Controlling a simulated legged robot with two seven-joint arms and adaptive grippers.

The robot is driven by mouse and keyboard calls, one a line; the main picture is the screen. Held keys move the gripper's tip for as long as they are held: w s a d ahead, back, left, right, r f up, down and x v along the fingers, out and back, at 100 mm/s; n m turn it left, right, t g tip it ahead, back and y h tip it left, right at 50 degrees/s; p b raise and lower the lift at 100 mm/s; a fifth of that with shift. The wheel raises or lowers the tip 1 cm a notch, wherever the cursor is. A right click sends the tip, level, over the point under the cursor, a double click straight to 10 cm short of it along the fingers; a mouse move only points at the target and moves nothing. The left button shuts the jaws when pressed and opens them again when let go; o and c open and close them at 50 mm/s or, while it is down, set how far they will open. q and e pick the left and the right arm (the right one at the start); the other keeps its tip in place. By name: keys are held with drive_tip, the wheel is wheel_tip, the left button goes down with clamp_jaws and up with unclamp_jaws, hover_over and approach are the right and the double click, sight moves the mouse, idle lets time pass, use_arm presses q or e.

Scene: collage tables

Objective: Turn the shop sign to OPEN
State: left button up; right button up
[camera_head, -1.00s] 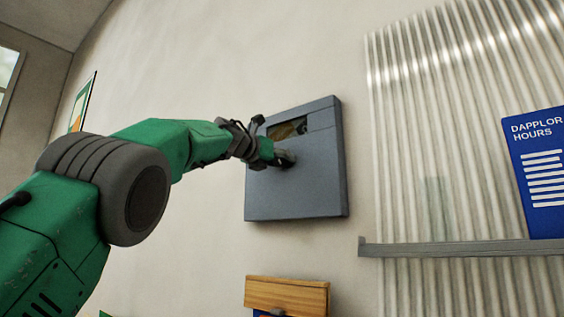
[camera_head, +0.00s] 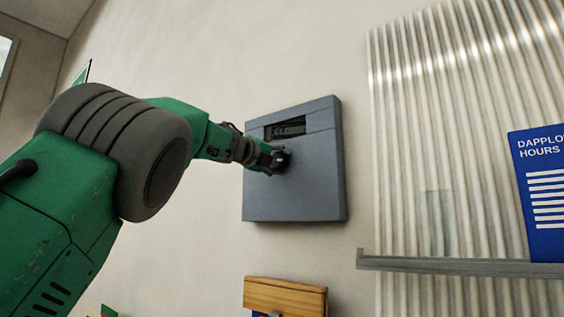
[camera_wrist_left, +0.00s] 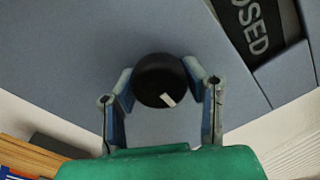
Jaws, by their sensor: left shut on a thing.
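The shop sign is a flat grey-blue box (camera_head: 312,190) on the wall, with a small window (camera_head: 285,129) near its top. In the left wrist view the window shows a dark panel (camera_wrist_left: 252,28) with pale letters, of which "OSED" can be read; the rest is cut off. A round black knob (camera_wrist_left: 158,72) with a white mark stands on the box's front below the window. My left gripper (camera_head: 276,159) is shut on the knob, one finger on each side of it. The gripper mostly hides the knob in the head view. My right gripper is not in view.
A wooden block (camera_head: 286,295) is on the wall below the sign. To the right are a corrugated panel (camera_head: 400,150), a grey ledge (camera_head: 440,263) and a blue hours board (camera_head: 540,190). The wall around the box is clear.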

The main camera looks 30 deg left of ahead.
use_arm(q)
drive_tip(key=n, duration=0.4)
drive_tip(key=shift+a+n, duration=0.1)
drive_tip(key=shift+n, duration=0.2)
drive_tip(key=n, duration=0.3)
drive_tip(key=shift+f+n, duration=0.1)
drive_tip(key=shift+n, duration=0.2)
drive_tip(key=n, duration=0.4)
drive_tip(key=shift+w+f+n, duration=0.1)
drive_tip(key=shift+f+n, duration=0.05)
drive_tip(key=shift+n, duration=0.15)
drive_tip(key=n, duration=0.3)
drive_tip(key=shift+f+n, duration=0.1)
drive_tip(key=shift+n, duration=0.2)
drive_tip(key=n, duration=0.5)
drive_tip(key=shift+a, duration=0.1)
drive_tip(key=shift+r+n, duration=0.25)
drive_tip(key=shift+n, duration=1.15)
drive_tip(key=shift+s+r+n, duration=0.2)
drive_tip(key=shift+r+n, duration=0.05)
drive_tip(key=shift+n, duration=0.05)
